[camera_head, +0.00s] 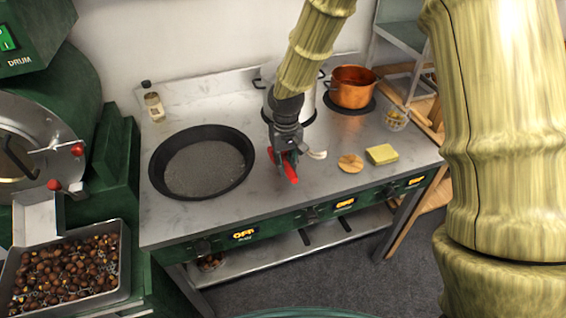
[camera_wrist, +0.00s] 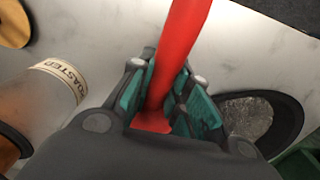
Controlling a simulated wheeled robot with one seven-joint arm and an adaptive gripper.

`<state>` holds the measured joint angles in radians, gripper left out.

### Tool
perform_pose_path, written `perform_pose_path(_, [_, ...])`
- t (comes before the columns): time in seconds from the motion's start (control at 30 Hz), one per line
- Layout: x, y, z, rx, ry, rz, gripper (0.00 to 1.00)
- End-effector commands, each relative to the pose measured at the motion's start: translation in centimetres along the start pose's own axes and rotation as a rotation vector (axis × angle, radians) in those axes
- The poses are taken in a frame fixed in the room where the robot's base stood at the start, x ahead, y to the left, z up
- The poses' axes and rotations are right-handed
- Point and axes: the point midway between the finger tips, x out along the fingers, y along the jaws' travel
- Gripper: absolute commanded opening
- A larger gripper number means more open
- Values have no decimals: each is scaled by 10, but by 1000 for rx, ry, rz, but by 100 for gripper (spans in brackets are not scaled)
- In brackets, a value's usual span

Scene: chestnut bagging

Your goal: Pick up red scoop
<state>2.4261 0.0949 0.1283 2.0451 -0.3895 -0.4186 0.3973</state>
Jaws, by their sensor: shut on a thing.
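The red scoop (camera_head: 291,170) is in my gripper (camera_head: 285,157), over the grey worktop between the black pan and the yellow sponge. In the wrist view, the long red scoop handle (camera_wrist: 180,50) runs between the teal finger pads of my gripper (camera_wrist: 170,95), which is shut on it. A pale rounded piece shows just right of the gripper in the head view; I cannot tell if it is part of the scoop. The far end of the scoop is out of the wrist view. I cannot tell whether the scoop touches the worktop.
The black pan (camera_head: 162,188) lies left of my gripper. A steel pot (camera_head: 297,97) and a copper pot (camera_head: 352,88) stand behind. The yellow sponge (camera_head: 382,154) and a wooden disc (camera_head: 350,163) lie to the right. A tray (camera_head: 70,301) of chestnuts is at lower left.

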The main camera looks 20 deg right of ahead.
Motion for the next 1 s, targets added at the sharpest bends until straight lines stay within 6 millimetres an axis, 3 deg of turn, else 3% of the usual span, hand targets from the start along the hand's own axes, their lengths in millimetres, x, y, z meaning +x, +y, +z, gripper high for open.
perform_pose_path(0.3, [-4,0,70,0,1,2,0])
perform_pose_path(0.5, [-8,0,104,0,0,1,0])
perform_pose_path(0.73, [-11,-1,124,-1,1,1,0])
perform_pose_path(1.0, [-12,-1,128,0,1,1,0])
